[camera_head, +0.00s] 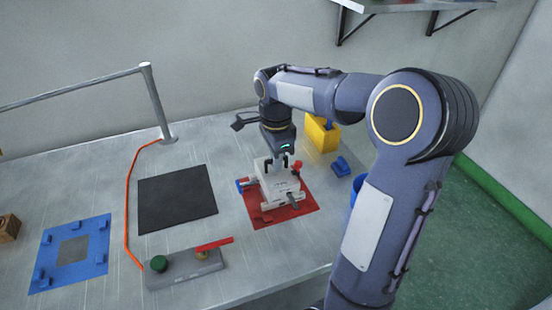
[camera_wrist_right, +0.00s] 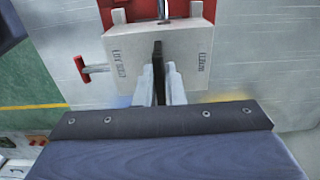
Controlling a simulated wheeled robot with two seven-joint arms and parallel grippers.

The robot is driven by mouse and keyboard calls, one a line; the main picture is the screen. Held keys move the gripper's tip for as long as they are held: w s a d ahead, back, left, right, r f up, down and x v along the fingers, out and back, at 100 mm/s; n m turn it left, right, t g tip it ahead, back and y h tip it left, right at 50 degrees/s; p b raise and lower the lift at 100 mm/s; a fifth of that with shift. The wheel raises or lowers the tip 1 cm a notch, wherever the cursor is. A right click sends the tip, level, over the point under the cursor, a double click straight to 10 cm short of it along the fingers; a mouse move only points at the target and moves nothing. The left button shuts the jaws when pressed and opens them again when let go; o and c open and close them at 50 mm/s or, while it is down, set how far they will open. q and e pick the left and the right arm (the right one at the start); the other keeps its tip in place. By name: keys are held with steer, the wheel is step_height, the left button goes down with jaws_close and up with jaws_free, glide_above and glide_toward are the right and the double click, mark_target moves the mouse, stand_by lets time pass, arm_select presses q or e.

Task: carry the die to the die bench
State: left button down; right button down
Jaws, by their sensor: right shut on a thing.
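The die (camera_head: 279,182), a pale grey-white block with printed lettering, is at the red mat (camera_head: 303,211) on the grey table. A red knob shows at its right and a blue part at its left. My right gripper (camera_head: 283,163) comes down on it from above and is shut on its top. In the right wrist view the die (camera_wrist_right: 185,60) fills the upper middle, and my right gripper (camera_wrist_right: 158,70) is closed on a thin dark piece at its near face. I cannot tell whether the die touches the mat. My left gripper is not in view.
A black mat (camera_head: 176,199) lies left of the red one, and a blue frame (camera_head: 97,256) farther left. A control box (camera_head: 184,269) with a green button stands in front. A yellow bin (camera_head: 322,134) and a small blue block (camera_head: 341,166) are at the right. An orange cable (camera_head: 127,213) crosses the table.

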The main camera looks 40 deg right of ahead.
steer(key=shift+r, duration=0.1)
steer(key=shift+f+b, duration=0.6)
steer(key=shift+f, duration=0.5)
stand_by(0.5)
steer(key=c, duration=1.5)
jaws_free()
steer(key=shift+o, duration=0.2)
steer(key=shift+f, duration=0.2)
step_height(320, 180, up, 8)
steer(key=shift+p, duration=0.35)
